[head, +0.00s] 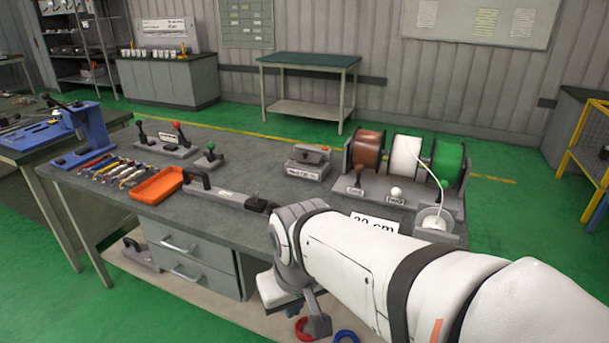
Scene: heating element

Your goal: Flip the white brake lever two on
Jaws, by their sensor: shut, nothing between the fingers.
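The white brake lever (396,192) is a short lever with a round white knob. It stands on the front of the grey spool stand (378,200), before the white spool (405,157), with a small label below it. A lever with a dark brown knob (357,188) is to its left. A green-knobbed lever (444,185) is to its right. I cannot tell from this view which way the white lever is tilted. My white arm reaches in from the lower right, in front of the bench. I cannot make out my gripper's fingers; my arm hides that area.
A white cup-like holder (433,222) with a white strand from the spool sits at the stand's right end. A "20 cm" sign (374,224) is partly behind my arm. An orange tray (158,186), tools and other levers lie on the bench's left.

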